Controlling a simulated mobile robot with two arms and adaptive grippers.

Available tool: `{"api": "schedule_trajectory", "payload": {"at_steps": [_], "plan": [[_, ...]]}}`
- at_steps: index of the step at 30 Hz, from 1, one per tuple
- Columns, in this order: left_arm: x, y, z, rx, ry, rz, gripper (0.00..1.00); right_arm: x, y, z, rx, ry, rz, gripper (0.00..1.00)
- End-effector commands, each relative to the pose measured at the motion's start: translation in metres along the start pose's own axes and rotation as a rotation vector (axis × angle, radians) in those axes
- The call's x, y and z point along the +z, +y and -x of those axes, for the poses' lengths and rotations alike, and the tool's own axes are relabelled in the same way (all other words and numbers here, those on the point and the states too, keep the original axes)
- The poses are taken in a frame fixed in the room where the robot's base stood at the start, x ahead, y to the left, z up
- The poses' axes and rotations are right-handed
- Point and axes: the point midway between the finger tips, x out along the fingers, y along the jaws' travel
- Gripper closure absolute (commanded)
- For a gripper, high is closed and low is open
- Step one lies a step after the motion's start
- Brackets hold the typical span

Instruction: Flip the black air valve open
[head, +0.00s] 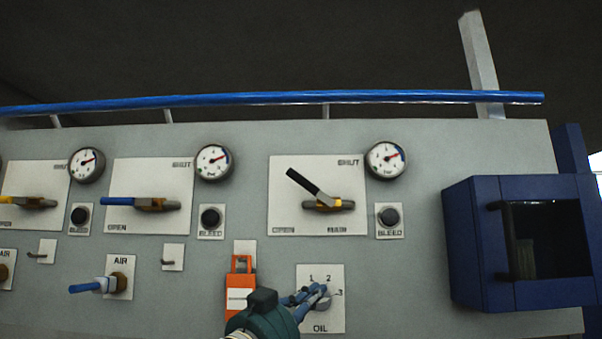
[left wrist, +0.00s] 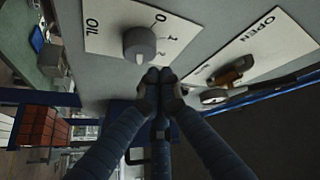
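The valve with the black handle (head: 304,182) sits on a white plate marked OPEN at lower left and SHUT at upper right. Its handle slants up and left from a brass-coloured body (head: 328,204), between the two words. My left gripper (head: 312,292) is below this plate, in front of the OIL knob plate (head: 333,315), apart from the valve. My right gripper is not in view.
Pressure gauges (head: 386,160) and black BLEED buttons (head: 389,216) flank the valve plates. An orange labelled piece (head: 240,290) is left of my gripper. A blue box (head: 476,240) juts out at right. A blue rail (head: 250,99) runs along the top.

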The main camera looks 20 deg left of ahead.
Motion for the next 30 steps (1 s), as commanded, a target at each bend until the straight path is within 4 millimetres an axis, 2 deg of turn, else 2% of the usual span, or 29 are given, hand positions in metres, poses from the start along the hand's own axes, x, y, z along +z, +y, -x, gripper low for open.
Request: {"api": "schedule_trajectory", "payload": {"at_steps": [1, 3, 6, 9, 13, 17, 30], "plan": [[-0.037, -0.033, -0.001, -0.043, 0.062, -0.031, 1.0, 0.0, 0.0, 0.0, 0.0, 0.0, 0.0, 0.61], [-0.08, -0.069, 0.002, -0.09, 0.135, -0.067, 1.0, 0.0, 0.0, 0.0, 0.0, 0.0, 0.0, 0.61], [-0.128, -0.108, 0.01, -0.146, 0.214, -0.106, 1.0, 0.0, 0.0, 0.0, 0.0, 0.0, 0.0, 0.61], [-0.158, -0.132, 0.019, -0.181, 0.263, -0.129, 1.0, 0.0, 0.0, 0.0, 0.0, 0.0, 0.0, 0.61], [-0.174, -0.145, 0.021, -0.198, 0.287, -0.14, 1.0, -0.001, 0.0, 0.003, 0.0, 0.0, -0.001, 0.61], [-0.18, -0.148, 0.008, -0.197, 0.288, -0.138, 1.0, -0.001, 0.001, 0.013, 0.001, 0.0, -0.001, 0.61], [-0.209, -0.165, -0.076, -0.196, 0.287, -0.137, 1.0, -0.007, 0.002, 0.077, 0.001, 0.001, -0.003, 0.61]]}}
